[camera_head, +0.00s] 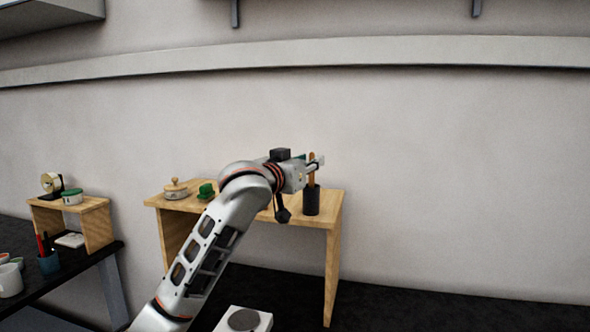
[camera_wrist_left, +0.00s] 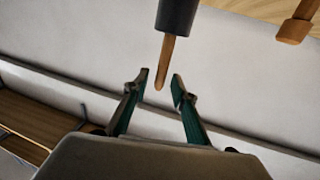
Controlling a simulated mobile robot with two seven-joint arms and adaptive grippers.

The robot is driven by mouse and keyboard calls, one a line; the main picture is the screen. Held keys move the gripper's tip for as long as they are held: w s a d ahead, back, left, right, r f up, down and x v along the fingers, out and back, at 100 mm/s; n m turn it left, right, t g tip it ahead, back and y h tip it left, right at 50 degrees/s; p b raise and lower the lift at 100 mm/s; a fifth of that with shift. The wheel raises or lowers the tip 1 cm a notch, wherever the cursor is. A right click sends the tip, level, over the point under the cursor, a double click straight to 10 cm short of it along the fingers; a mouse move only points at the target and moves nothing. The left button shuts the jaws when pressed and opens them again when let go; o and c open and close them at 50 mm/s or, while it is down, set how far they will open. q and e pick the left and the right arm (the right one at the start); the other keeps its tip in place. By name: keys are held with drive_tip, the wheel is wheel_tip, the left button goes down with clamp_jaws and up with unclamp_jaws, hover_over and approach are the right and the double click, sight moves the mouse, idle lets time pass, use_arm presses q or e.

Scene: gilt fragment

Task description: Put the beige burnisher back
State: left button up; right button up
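A slim tan-brown stick (camera_head: 311,170), which looks like the beige burnisher, stands upright in a dark cylindrical holder (camera_head: 311,201) at the right end of the wooden table (camera_head: 328,197). In the left wrist view the stick (camera_wrist_left: 166,62) comes out of the dark holder (camera_wrist_left: 177,14). My left gripper (camera_head: 313,164) is at the stick's upper part. In the left wrist view the left gripper (camera_wrist_left: 160,82) is open, with the stick's tip between its fingertips and gaps on both sides. My right gripper is not in view.
A lidded pot (camera_head: 175,190) and a green object (camera_head: 206,191) stand left on the same table. A white block with a grey disc (camera_head: 243,320) is in front. A dark table at left bears a small wooden stand (camera_head: 93,206), cups and pens. A wall is close behind.

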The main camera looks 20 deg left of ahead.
use_arm(q)
drive_tip(key=b+v, duration=0.1)
drive_tip(key=v, duration=0.9)
drive_tip(key=shift+a+f, duration=0.1)
